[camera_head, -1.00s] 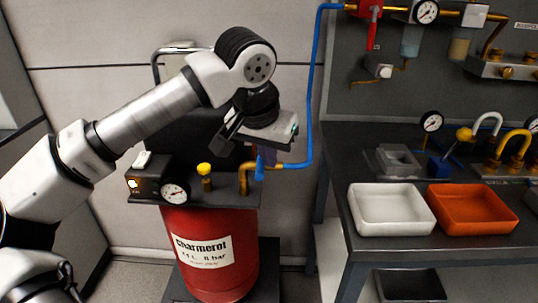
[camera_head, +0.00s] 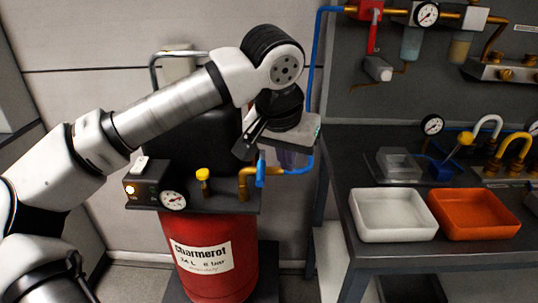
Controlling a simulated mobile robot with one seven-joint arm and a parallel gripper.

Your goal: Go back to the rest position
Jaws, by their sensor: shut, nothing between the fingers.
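My gripper (camera_head: 246,150) hangs from my raised arm in the head view, above the right end of the red compressor tank (camera_head: 215,262). It is shut and nothing shows between its fingers. Its fingertips point down and left, near the brass outlet elbow and the blue valve handle (camera_head: 261,174); I cannot tell whether they touch anything. The arm reaches in from the left, bent at the upper joint. Part of the blue hose and the wall behind is hidden by the wrist.
The compressor top carries a lit switch box (camera_head: 143,188), a gauge (camera_head: 173,200) and a yellow knob (camera_head: 203,174). On the right, a dark bench (camera_head: 375,260) holds a white tray (camera_head: 393,237), an orange tray (camera_head: 475,236) and pipe fittings. A blue hose (camera_head: 314,60) runs up the wall.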

